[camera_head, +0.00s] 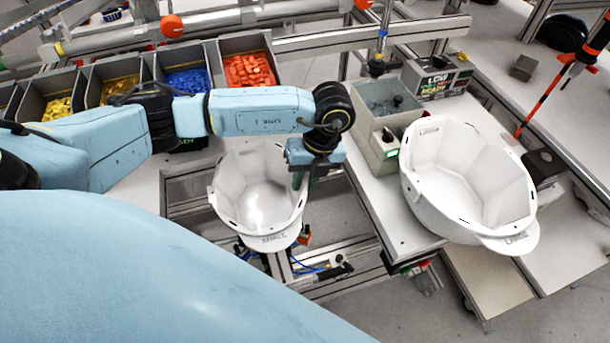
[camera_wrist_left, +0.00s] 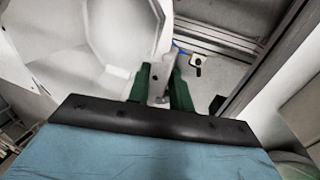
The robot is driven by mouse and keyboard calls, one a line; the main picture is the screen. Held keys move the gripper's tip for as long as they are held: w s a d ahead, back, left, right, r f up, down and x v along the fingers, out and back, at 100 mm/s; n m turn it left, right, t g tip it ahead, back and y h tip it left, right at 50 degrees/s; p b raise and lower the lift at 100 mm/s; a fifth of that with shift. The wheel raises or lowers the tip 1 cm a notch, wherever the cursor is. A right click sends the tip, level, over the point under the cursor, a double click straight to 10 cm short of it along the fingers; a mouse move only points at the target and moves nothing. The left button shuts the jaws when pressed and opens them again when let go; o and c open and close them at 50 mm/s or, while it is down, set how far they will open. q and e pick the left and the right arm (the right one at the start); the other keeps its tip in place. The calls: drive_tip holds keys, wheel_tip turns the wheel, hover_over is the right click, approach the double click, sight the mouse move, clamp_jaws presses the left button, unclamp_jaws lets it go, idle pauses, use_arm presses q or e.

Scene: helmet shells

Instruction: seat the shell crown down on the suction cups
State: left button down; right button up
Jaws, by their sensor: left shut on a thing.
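A white helmet shell (camera_head: 257,190) is open side up, crown down, over the aluminium frame in the middle of the head view. My left gripper (camera_head: 302,178) reaches down at its right rim. In the left wrist view the green fingers (camera_wrist_left: 162,88) are shut on the edge of the shell (camera_wrist_left: 85,50). The suction cups are hidden under the shell, so I cannot tell whether the crown touches them. My right gripper is not in view.
A second white shell (camera_head: 465,180) lies open side up on the right bench. A grey box (camera_head: 385,100) with a green-lit display stands between the shells. Bins of yellow, blue and orange parts (camera_head: 250,70) line the back. Blue tubing (camera_head: 305,268) shows below the held shell.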

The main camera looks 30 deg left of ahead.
use_arm(q)
drive_tip(key=shift+f, duration=0.55)
drive_tip(key=c, duration=1.2)
unclamp_jaws()
drive_tip(key=shift+o, duration=0.2)
drive_tip(key=b+v, duration=0.1)
drive_tip(key=v, duration=1.2)
drive_tip(key=shift+r, duration=0.25)
drive_tip(key=shift+f, duration=0.1)
